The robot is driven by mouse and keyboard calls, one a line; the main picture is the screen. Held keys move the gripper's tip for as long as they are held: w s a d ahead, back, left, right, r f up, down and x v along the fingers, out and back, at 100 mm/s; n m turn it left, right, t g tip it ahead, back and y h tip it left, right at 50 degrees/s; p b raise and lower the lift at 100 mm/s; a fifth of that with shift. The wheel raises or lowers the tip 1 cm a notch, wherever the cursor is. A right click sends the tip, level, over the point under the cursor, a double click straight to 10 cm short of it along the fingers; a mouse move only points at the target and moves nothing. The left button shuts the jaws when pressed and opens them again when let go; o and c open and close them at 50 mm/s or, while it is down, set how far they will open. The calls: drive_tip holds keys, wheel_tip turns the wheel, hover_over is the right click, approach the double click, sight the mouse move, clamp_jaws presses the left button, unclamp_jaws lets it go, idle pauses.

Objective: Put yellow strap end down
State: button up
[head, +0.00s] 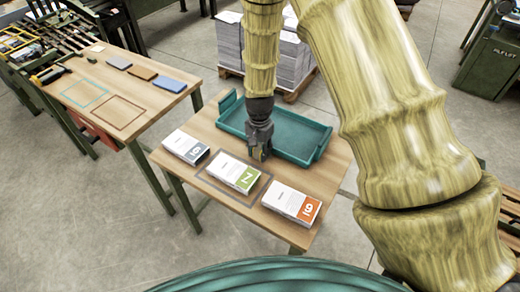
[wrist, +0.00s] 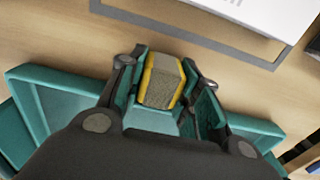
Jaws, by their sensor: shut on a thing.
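My gripper (head: 259,152) points down at the front edge of the teal tray (head: 304,160) on the near table. In the wrist view my gripper (wrist: 167,70) is shut on a small block with a grey-brown face and yellow edges (wrist: 161,84). It is the only yellow-marked piece I can make out between the fingers, and no loose strap shows. The block is over or just by the tray's near side, and the tray also shows in the wrist view (wrist: 52,88). The head view hides most of the block. I cannot tell whether it touches anything below.
Three white paper stacks, numbered 6 (head: 186,147), 7 (head: 233,174) and 9 (head: 291,203), stand along the table's front. A grey outline surrounds stack 7. Another table (head: 113,108) with outlined squares and several flat blocks stands left. Paper piles (head: 285,62) stand behind.

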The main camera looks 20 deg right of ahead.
drive_tip(key=shift+f, duration=0.2)
drive_tip(key=o, duration=1.1)
drive_tip(key=shift+c, duration=0.2)
drive_tip(key=shift+r, duration=0.1)
